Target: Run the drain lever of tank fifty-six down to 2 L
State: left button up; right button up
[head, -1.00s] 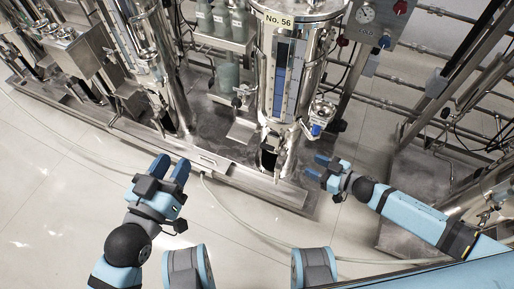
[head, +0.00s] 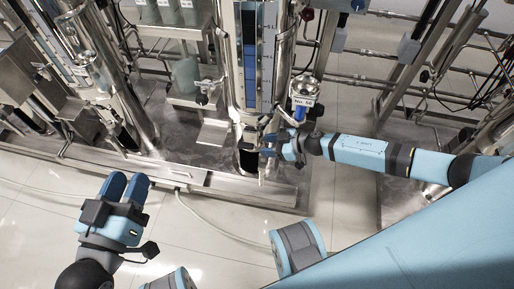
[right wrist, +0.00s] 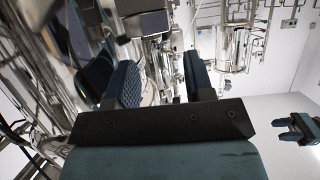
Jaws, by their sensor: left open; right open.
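Tank fifty-six (head: 231,50) is a steel cylinder at the top middle of the head view. Its sight gauge (head: 249,58) is dark above and blue below, beside a pale scale; the figures are too small to read. A blue-handled lever (head: 299,113) sits under a "No. 56" tag (head: 303,101) at the tank's lower right. My right gripper (head: 269,145) is open by the tank's foot, just below and left of the lever, with no visible hold on it. Its open fingers show in the right wrist view (right wrist: 160,82).
The steel skid edge (head: 225,188) runs below the tank. A shelf with bottles (head: 165,12) and another steel tank (head: 100,75) stand to the left. Pipes and a frame (head: 415,65) stand to the right. The floor (head: 215,235) in front is clear except for a thin hose.

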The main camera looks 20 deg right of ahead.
aim_at(253, 146)
pick_arm(q)
jog(key=shift+d+f+g+b, duration=0.1)
jog(key=shift+f+g+b, duration=0.45)
jog(key=shift+f, duration=0.7)
pick_arm(e)
jog(key=shift+x, duration=2.15)
jog(key=shift+c, duration=0.5)
grip_shut()
